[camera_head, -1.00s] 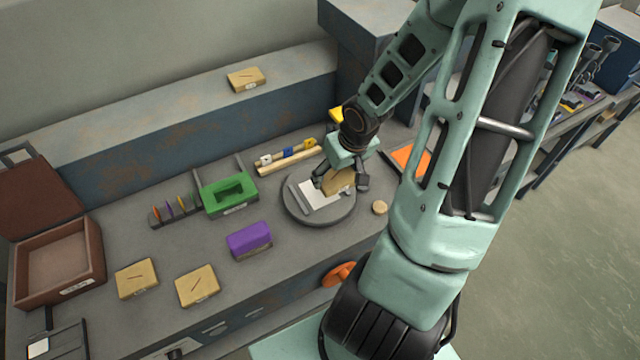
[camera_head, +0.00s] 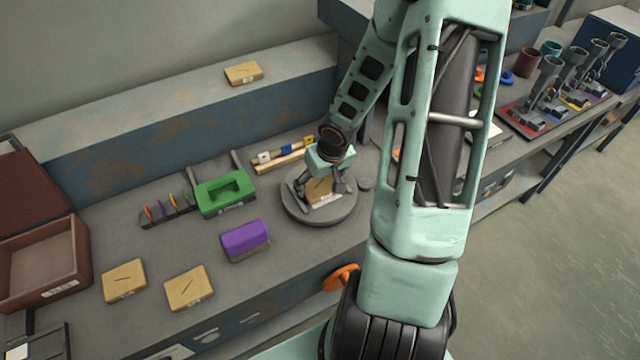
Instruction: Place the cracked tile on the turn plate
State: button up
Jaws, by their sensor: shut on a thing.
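My gripper (camera_head: 321,180) is over the grey round turn plate (camera_head: 326,217), pointing down. It is shut on a tan tile (camera_head: 319,191) with a dark line across its face. The tile is low over the middle of the plate, with a little white showing at its near edge. I cannot tell whether it touches the plate. My fingers hide part of the tile. Other tan tiles with dark line marks lie front left (camera_head: 124,280), beside it (camera_head: 188,288), and on the back ledge (camera_head: 243,73).
A purple block (camera_head: 245,239) and a green frame (camera_head: 224,193) stand left of the plate. Behind is a rail with small coloured blocks (camera_head: 284,155). A brown open box (camera_head: 40,262) is at far left. A small round button-like disc (camera_head: 366,184) sits right of the plate.

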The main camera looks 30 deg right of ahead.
aim_at(326, 192)
jog(key=shift+f, duration=0.15)
jog(key=o, duration=1.5)
jog(key=shift+p+v, duration=2.85)
jog(key=shift+v, duration=3.35)
